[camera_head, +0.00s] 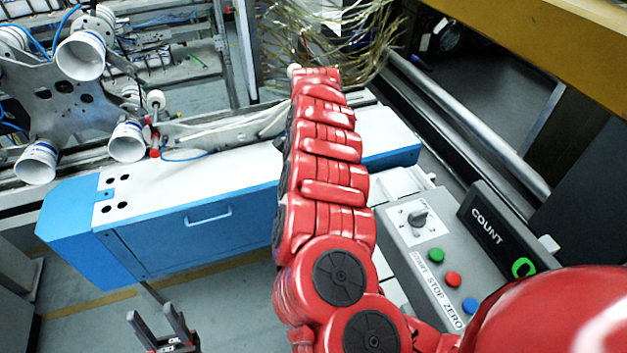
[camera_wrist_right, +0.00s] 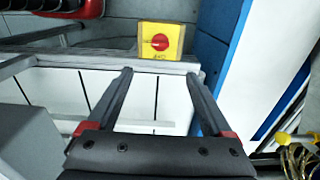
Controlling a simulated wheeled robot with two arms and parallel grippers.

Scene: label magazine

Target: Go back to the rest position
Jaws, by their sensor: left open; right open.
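My left gripper (camera_head: 153,313) shows at the lower left of the head view, with its two dark fingers apart. It is empty and appears over the floor in front of the blue and white machine housing (camera_head: 180,235). My red right arm runs up the middle of the head view, across the housing; its gripper cannot be made out there. In the right wrist view my right gripper (camera_wrist_right: 160,75) has its fingers wide apart with nothing between them. Beyond its fingertips is a yellow box with a red knob (camera_wrist_right: 160,41).
A grey control panel (camera_head: 405,240) with a knob and green, red and blue buttons stands right of my arm, by a black COUNT display (camera_head: 488,226). White cups on a metal plate (camera_head: 62,92) are at upper left. White panels (camera_wrist_right: 60,93) lie below the right gripper.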

